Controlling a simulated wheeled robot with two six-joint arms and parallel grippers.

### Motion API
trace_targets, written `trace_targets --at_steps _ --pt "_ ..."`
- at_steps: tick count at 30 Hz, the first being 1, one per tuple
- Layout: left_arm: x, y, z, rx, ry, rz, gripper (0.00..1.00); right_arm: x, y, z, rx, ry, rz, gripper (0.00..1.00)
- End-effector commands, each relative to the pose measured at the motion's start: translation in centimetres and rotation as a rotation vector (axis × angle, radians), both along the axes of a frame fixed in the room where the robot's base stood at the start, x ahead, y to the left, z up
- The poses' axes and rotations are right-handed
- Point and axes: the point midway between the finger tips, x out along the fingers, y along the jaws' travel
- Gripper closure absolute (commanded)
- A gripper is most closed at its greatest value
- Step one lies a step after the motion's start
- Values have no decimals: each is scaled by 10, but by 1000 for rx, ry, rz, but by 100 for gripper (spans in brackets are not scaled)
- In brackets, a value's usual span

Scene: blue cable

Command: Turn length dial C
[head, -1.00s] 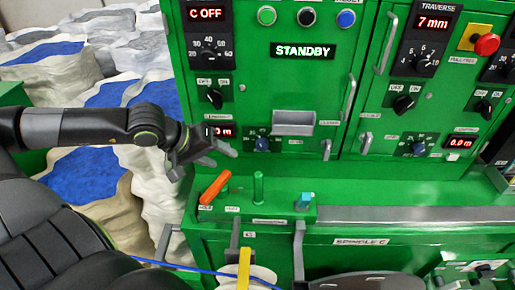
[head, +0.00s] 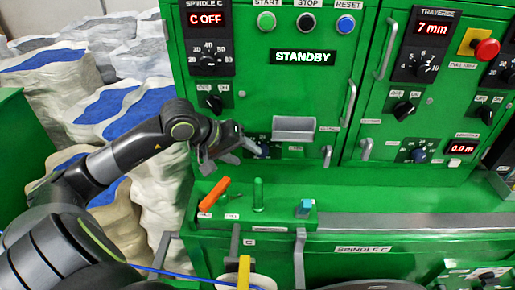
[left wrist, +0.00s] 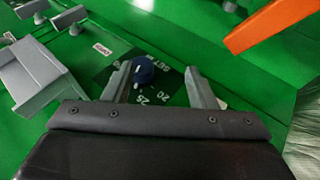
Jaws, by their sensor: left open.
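Length dial C is a blue round knob on a dark scale plate; in the left wrist view the knob (left wrist: 144,70) shows between my fingers, nearer the left one. In the head view the knob (head: 263,150) is partly hidden by my left gripper (head: 245,150), which is at the green panel below the SPINDLE C display. The left gripper (left wrist: 158,78) is open, one finger on each side of the knob in the wrist picture. I cannot tell whether either finger touches it. My right gripper is not in view.
A grey tray (head: 293,129) sticks out right of the dial. An orange lever (head: 214,194) and a green post (head: 258,194) stand on the ledge below. The STANDBY display (head: 303,57) is lit above. A blue cable (head: 180,273) runs along the bottom.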

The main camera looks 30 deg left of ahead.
Motion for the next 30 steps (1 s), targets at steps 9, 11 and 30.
trace_targets --at_steps 9,11,30 --pt "25 -14 3 -5 0 0 48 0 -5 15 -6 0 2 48" --pt "29 -16 2 -4 1 -3 48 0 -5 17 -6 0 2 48" --pt "38 -20 -9 0 2 -1 50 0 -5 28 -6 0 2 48"
